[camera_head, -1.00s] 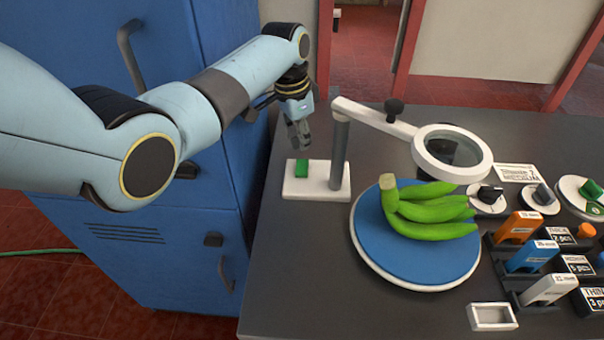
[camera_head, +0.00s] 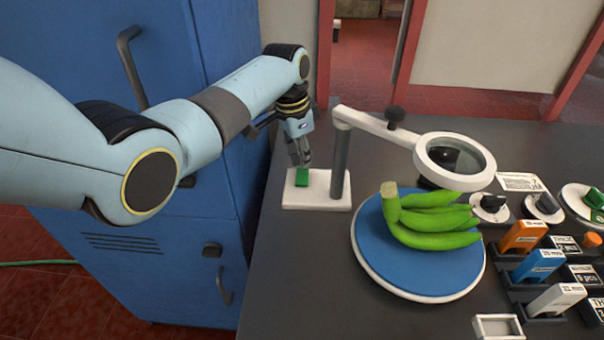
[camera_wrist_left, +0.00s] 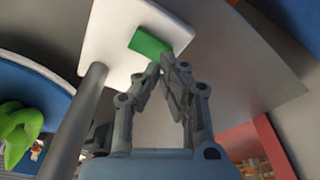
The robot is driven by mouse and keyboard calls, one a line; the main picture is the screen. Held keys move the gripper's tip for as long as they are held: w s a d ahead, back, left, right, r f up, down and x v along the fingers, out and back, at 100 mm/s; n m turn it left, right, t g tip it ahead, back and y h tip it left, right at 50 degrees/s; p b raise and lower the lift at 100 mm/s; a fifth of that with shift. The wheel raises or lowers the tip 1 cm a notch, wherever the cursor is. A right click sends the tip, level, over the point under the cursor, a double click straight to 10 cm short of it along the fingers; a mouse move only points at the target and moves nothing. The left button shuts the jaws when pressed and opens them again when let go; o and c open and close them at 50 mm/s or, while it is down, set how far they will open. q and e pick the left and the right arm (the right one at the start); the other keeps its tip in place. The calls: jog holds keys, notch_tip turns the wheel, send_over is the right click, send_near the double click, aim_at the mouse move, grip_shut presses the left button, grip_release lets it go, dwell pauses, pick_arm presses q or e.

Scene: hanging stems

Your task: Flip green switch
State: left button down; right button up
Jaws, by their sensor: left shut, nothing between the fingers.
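The green switch (camera_head: 302,178) sits on the white base (camera_head: 318,200) of the magnifier lamp, left of its grey post. My left gripper (camera_head: 302,163) is shut and empty, pointing down right at the switch's far edge. In the left wrist view the switch (camera_wrist_left: 149,42) shows as a green block on the white base (camera_wrist_left: 105,30), and the shut fingertips (camera_wrist_left: 162,66) are at its edge. I cannot tell for sure whether they touch it. My right gripper is not in view.
The magnifier (camera_head: 455,160) reaches right from the post over a blue round plate (camera_head: 385,255) with green bananas (camera_head: 435,220). Knobs, coloured boxes and a small white tray (camera_head: 497,328) lie farther right. A blue cabinet (camera_head: 150,280) stands at the left.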

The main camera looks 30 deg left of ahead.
aim_at(302, 172)
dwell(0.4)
pick_arm(q)
jog(key=shift+f+b, duration=0.7)
jog(key=shift+f, duration=0.4)
dwell(0.6)
notch_tip(302, 172, up, 7)
jog(key=p, duration=0.7)
jog(key=shift+r+p, duration=0.15)
jog(key=shift+p, duration=0.25)
jog(key=shift+s+f, duration=0.1)
jog(key=shift+f, duration=0.1)
